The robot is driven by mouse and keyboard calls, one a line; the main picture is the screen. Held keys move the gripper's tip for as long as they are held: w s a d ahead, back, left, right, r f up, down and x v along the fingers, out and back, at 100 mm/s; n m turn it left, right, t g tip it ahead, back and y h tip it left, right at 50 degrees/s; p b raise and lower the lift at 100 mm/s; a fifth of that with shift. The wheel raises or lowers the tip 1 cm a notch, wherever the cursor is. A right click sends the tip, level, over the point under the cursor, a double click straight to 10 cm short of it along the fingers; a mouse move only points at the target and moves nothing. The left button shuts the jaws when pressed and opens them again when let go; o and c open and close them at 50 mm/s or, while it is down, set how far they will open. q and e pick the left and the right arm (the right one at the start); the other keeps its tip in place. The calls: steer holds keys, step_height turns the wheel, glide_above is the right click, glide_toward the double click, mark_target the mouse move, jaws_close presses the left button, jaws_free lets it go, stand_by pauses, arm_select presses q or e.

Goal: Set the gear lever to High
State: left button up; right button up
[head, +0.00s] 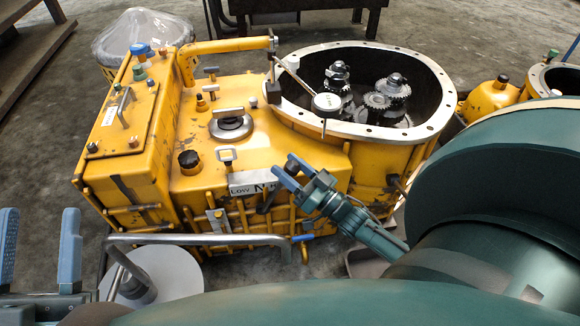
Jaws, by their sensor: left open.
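The yellow gearbox housing (190,183) stands in the middle of the head view. A plate on its near side (243,189) reads "LOW" and "N"; the rest of its lettering is hidden behind my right gripper. A dark bar (267,199), possibly the gear lever, slants beside the N. My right gripper (283,164) reaches in from the right, its two blue fingers over the plate's right end. I cannot tell whether anything is between them. My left gripper (40,240) is open and empty at the lower left, its blue fingers pointing up, apart from the housing.
A round open bell (440,105) with gears inside is at the right of the housing. A dial gauge (327,102) hangs at its rim. A grey bent rail (200,239) and a pale disc (165,272) are in front. A plastic-wrapped part (135,32) stands behind. My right arm covers the lower right.

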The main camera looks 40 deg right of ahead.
steer(key=shift+s+d, duration=0.1)
steer(key=shift+s, duration=0.1)
arm_select(q)
steer(key=f+n, duration=0.1)
steer(key=f+g+y+p, duration=0.1)
steer(key=f+n+y+p, duration=0.1)
steer(key=shift+s+d+f+n, duration=0.15)
steer(key=shift+s+d+n, duration=0.15)
steer(key=shift+s, duration=0.1)
arm_select(e)
steer(key=v, duration=1.2)
steer(key=shift+s+f, duration=0.2)
steer(key=shift+s, duration=0.15)
steer(key=shift+d, duration=0.15)
